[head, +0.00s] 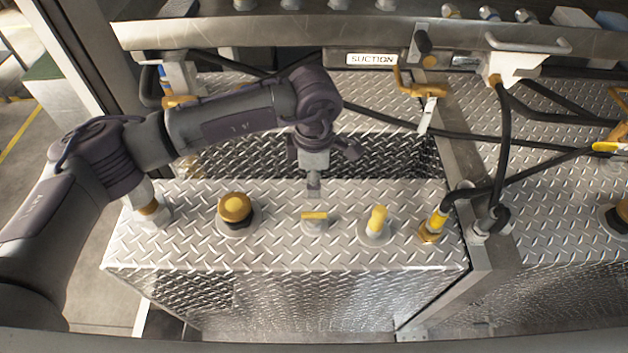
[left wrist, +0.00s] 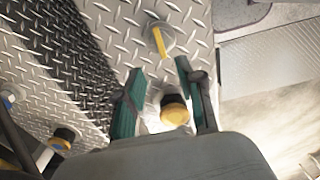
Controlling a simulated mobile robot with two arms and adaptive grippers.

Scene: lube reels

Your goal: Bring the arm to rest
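My left arm comes in from the left in the head view, and its left gripper (head: 313,187) points down over the diamond-plate box top (head: 165,255), near the small yellow-handled valve (head: 314,216). I cannot tell the exact height of the gripper. In the left wrist view the two green fingers of the left gripper (left wrist: 160,68) are apart with nothing held between them. A yellow handle (left wrist: 160,42) lies beyond the fingertips, and a yellow-topped black cap (left wrist: 174,110) shows between the fingers. My right gripper is not in view.
A yellow-topped cap (head: 235,208), an upright yellow handle (head: 377,220) and a yellow hose fitting (head: 436,225) stand on the box top. Behind are a rail with a SUCTION label (head: 371,59), black hoses (head: 503,150) and a hanging nozzle (head: 512,65). A metal post (head: 455,140) stands right.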

